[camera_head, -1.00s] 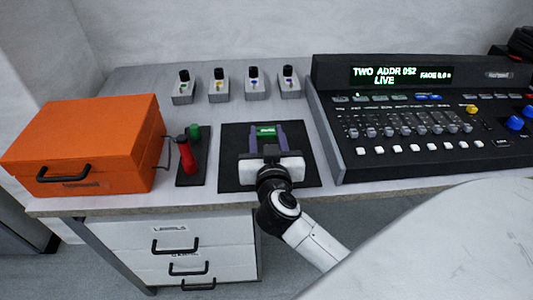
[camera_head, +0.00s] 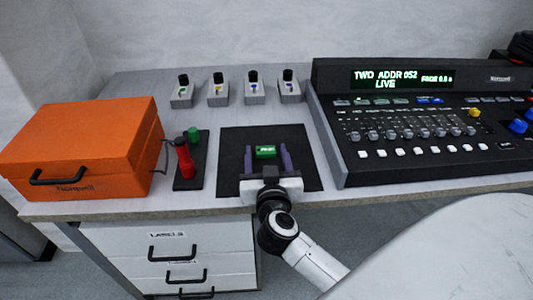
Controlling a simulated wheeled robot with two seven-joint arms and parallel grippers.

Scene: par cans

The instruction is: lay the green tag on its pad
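The green tag (camera_head: 265,152) is a small green block with pale lettering. It is over the black mat (camera_head: 307,178) at the table's middle, and appears to rest on it. My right gripper (camera_head: 267,152) reaches in from the front, its two purple fingers on either side of the tag. Gaps show between the fingers and the tag, so the gripper looks open around it. I cannot tell whether a separate pad lies under the tag. My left gripper is not in view.
An orange case (camera_head: 85,150) stands at left, beside a dark plate with a red handle (camera_head: 184,160) and green knob (camera_head: 193,134). Several small grey units with black knobs (camera_head: 218,92) line the back. A lighting console (camera_head: 420,125) fills the right.

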